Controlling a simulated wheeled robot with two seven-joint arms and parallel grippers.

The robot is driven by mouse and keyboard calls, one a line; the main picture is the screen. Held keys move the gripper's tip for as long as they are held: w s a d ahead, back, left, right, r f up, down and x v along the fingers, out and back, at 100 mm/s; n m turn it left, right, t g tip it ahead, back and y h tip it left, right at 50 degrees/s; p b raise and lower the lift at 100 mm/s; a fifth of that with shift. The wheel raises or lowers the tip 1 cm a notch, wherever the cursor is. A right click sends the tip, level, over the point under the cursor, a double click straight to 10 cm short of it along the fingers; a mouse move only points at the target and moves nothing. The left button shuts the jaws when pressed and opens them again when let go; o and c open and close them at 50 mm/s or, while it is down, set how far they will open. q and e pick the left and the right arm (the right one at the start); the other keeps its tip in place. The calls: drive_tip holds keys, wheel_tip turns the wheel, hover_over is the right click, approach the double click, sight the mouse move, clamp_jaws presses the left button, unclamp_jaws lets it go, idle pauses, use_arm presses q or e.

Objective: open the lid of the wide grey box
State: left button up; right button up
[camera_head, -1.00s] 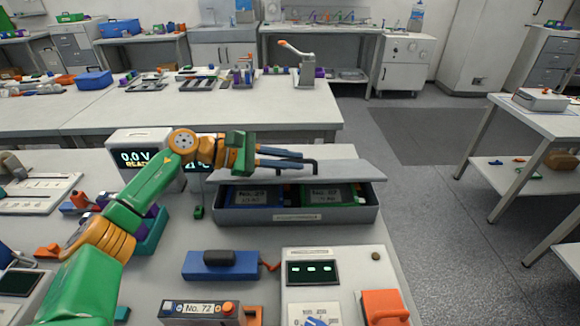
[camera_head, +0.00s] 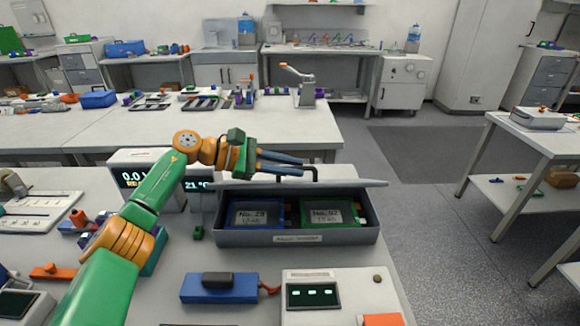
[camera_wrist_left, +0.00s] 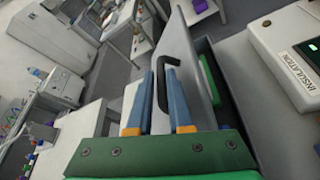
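The wide grey box (camera_head: 348,238) stands on the bench, right of the middle in the head view. Its grey lid (camera_head: 350,182) is partly raised and seen almost edge-on, with the box's inside showing below. The lid's black handle (camera_head: 314,173) also shows in the left wrist view (camera_wrist_left: 186,62). My left gripper (camera_head: 300,168) is at the handle, its blue fingers on either side of the handle's near end; it appears shut on it. The fingertips also show in the wrist view (camera_wrist_left: 161,72). My right gripper is not in view.
Inside the box lie a blue-framed unit (camera_head: 255,215) and a green-framed unit (camera_head: 322,214). A display device (camera_head: 150,186) stands behind my left arm. A blue block (camera_head: 220,289) and a white panel (camera_head: 342,285) sit in front.

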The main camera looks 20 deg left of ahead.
use_arm(q)
drive_tip(key=shift+o, duration=0.2)
drive_tip(key=shift+a, duration=0.15)
drive_tip(key=b+v, duration=0.2)
drive_tip(key=v, duration=0.4)
drive_tip(key=shift+a, duration=0.1)
drive_tip(key=shift+s+a+r, duration=0.15)
drive_tip(key=shift+s+a, duration=0.15)
drive_tip(key=shift+d, duration=0.1)
